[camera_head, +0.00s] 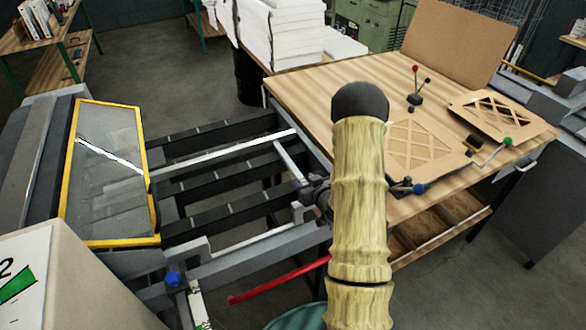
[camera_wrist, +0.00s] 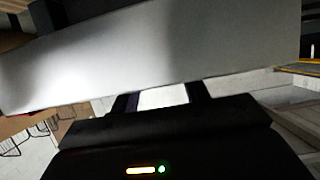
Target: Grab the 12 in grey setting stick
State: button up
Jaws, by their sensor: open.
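My gripper (camera_wrist: 162,97) shows in the wrist view as two dark fingers standing apart, with a bright pale patch between them. A wide pale grey-white flat-sided thing (camera_wrist: 165,50) fills the view just beyond the fingertips. Its lower edge slopes up to the right. I cannot tell whether it is the setting stick or whether the fingers touch it. In the head view my gripper is hidden, and no thing is clearly the grey setting stick.
In the head view a wooden workbench (camera_head: 300,88) holds lattice panels (camera_head: 418,145) and small knobbed tools. A slatted machine (camera_head: 215,130) with a yellow-framed window (camera_head: 105,170) stands left. Grey floor shows behind.

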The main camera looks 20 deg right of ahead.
aim_at(299, 175)
jog(key=x, duration=0.5)
jog(key=shift+w+d+f, duration=0.1)
jog(key=shift+w+d, duration=0.05)
jog(key=shift+d, duration=0.15)
jog(key=shift+c, duration=0.3)
grip_shut()
